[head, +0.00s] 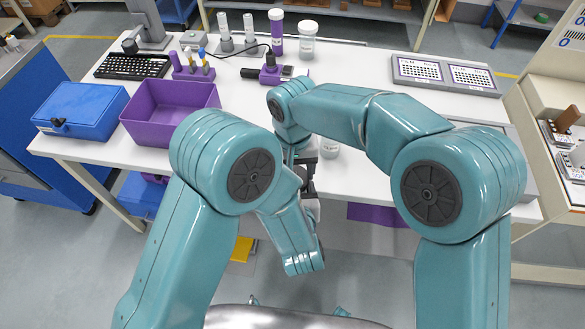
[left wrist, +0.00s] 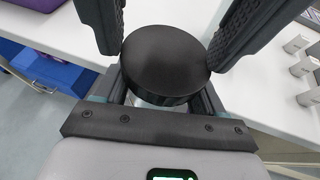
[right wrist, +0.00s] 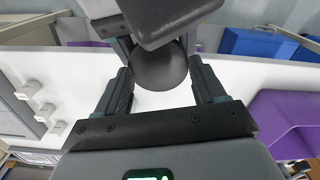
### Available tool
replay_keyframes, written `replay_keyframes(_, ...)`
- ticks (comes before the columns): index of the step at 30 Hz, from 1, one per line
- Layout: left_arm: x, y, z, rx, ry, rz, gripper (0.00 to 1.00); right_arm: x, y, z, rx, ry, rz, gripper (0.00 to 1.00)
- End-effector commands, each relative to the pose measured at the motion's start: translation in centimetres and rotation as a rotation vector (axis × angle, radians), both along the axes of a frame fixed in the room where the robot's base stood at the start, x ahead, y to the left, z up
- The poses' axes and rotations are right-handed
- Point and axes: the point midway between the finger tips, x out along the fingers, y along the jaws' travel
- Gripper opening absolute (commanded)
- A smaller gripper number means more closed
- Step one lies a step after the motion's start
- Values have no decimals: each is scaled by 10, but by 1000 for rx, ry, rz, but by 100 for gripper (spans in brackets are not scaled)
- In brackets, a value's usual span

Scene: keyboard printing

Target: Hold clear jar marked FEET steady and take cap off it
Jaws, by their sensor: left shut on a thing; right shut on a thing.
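In the left wrist view a round black cap (left wrist: 165,60) is seen from above, with a sliver of the clear jar (left wrist: 150,100) below it. My left gripper (head: 308,187) has its fingers low on either side, under the cap, shut on the jar. My right gripper (head: 304,158) reaches in from the opposite side, its dark fingers higher up against the cap's two sides, shut on it. The cap also shows in the right wrist view (right wrist: 160,70), partly covered by a dark part of my left gripper. The FEET marking is not visible, and whether cap and jar still touch I cannot tell.
A purple bin (head: 168,112) and blue case (head: 82,108) are at left. A keyboard (head: 133,66), a purple-bodied jar (head: 277,36) and a white-capped jar (head: 307,40) stand farther back.

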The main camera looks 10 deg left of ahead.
Motion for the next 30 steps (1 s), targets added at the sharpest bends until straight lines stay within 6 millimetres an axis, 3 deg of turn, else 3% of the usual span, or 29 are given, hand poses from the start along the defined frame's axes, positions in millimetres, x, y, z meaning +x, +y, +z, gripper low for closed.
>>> replay_keyframes(1,5,-8,11,-9,-38,-18,0,-3,4,-7,5,9,35,33)
replay_keyframes(9,5,-8,11,-10,-39,-18,0,-5,5,-7,8,12,51,30)
replay_keyframes(10,5,-8,11,-10,-39,-18,0,-5,5,-7,8,12,51,73)
replay_keyframes(12,5,-7,11,-10,-38,-17,0,-5,5,-7,6,11,51,92)
replay_keyframes(25,5,-7,11,-12,-37,-14,0,-3,2,-6,3,11,48,92)
replay_keyframes(30,5,-6,10,-10,-36,-11,0,-2,2,16,3,8,48,92)
